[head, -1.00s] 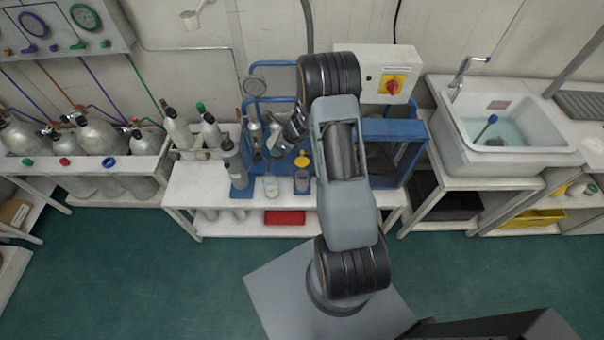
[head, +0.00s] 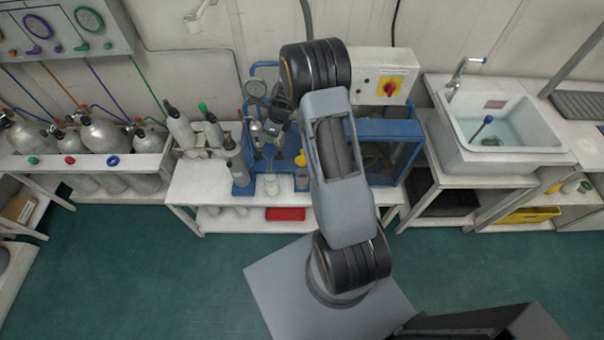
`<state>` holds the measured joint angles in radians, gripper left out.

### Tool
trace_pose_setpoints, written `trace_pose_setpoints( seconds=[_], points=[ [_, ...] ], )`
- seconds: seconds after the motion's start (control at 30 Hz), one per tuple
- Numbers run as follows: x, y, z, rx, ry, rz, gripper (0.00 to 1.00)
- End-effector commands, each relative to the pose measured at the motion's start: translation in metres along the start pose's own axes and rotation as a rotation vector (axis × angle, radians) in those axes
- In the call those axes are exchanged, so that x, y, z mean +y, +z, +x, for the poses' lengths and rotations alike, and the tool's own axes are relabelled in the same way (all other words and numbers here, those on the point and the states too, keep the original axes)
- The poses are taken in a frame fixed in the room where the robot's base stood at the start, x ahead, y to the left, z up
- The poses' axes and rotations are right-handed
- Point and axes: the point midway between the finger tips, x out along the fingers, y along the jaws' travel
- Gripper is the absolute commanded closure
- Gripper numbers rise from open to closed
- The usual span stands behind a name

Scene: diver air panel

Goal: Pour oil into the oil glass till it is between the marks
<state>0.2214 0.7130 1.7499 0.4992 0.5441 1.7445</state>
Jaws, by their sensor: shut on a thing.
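My gripper (head: 270,132) is above the blue-framed compressor unit on the middle bench. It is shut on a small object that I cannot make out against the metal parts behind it. A small clear glass vessel (head: 271,186) with pale contents stands at the bench front, below my gripper. A grey jar (head: 302,182) stands to its right, with a yellow top (head: 300,158) partly hidden by my arm. I cannot tell which vessel is the oil glass. No level marks can be read at this size, and no oil stream is visible.
A dark grey bottle (head: 239,168) stands left of the glass. Cylinders (head: 180,128) are racked behind it. A pressure gauge (head: 255,88) and a white switch box (head: 384,75) are at the back. A red tray (head: 285,214) lies on the lower shelf. A sink (head: 500,130) is at right.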

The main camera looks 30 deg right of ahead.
Motion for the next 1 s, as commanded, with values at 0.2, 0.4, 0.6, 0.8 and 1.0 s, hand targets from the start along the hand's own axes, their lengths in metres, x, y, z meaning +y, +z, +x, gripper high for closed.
trace_pose_setpoints(
  seconds=[0.2,0.4,0.6,0.8,1.0],
  points=[
    [0.000,0.008,-0.002,0.099,0.000,-0.007,0.86],
    [0.000,0.012,0.002,0.193,0.001,-0.008,0.86],
    [0.000,0.014,0.006,0.267,0.001,-0.009,0.86],
    [-0.001,0.018,0.002,0.304,-0.003,-0.008,0.86],
    [-0.002,0.027,-0.026,0.311,-0.005,-0.007,0.86]
  ],
)
